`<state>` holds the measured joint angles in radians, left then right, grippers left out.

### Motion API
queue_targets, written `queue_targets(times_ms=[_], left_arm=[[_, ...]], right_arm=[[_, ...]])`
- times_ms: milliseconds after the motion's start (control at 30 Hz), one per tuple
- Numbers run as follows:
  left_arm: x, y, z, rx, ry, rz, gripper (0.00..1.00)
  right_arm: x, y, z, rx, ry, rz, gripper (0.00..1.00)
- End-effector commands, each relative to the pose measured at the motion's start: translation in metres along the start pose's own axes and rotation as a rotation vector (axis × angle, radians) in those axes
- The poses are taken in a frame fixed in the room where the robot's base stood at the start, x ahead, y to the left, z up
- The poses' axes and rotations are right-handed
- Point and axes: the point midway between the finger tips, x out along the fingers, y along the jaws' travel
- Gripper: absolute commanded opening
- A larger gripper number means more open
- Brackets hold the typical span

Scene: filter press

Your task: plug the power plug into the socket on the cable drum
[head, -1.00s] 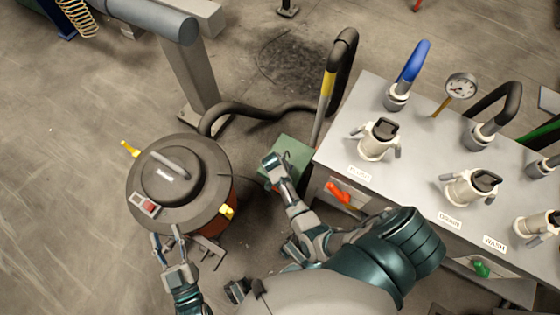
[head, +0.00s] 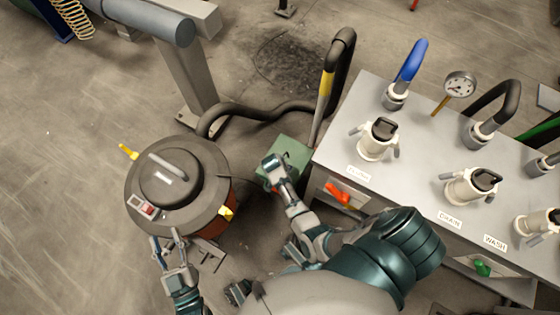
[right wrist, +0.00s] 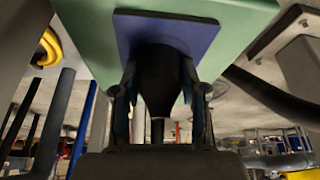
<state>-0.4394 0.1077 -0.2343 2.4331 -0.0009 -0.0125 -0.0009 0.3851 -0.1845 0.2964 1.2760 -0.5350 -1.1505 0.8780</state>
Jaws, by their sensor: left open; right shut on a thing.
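A black plug (right wrist: 158,78) shows in the right wrist view, between the fingers of my right gripper (right wrist: 160,92). The gripper is shut on it. The plug's front end meets a blue socket plate (right wrist: 205,38) on a green box (right wrist: 250,12); how deep it sits is hidden. In the head view the green box (head: 296,152) stands on the floor, and my right gripper (head: 270,163) is at its top, covering the socket and plug. I cannot make out a drum shape on it. My left gripper (head: 167,239) is open and empty beside the round vacuum's near edge.
The vacuum (head: 212,165) has a grey lid, orange body and yellow latches. A black hose (head: 262,110) runs behind the green box. A metal bench (head: 425,130) with valves and a gauge (head: 460,84) stands close at right. Open floor (head: 60,200) lies at left.

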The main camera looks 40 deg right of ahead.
Motion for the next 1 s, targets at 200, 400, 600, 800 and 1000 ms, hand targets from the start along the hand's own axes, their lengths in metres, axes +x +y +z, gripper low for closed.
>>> queue_targets(times_ms=[200, 400, 600, 800, 1000], left_arm=[[-0.001, 0.000, 0.005, -0.001, -0.005, -0.001, 0.46], [-0.001, -0.001, 0.009, -0.002, -0.009, -0.001, 0.46], [-0.001, 0.000, 0.012, -0.002, -0.012, -0.001, 0.46], [-0.001, 0.000, 0.012, -0.001, -0.013, -0.001, 0.46], [-0.001, 0.000, 0.013, -0.001, -0.013, -0.001, 0.46]], right_arm=[[0.005, 0.000, 0.003, 0.000, -0.001, 0.001, 0.12], [0.011, 0.000, 0.006, -0.001, -0.005, 0.002, 0.12], [0.015, 0.001, 0.009, -0.002, -0.011, 0.003, 0.12], [0.016, 0.001, 0.011, -0.002, -0.014, 0.002, 0.13], [0.017, 0.003, 0.012, -0.003, -0.017, 0.006, 0.73]])
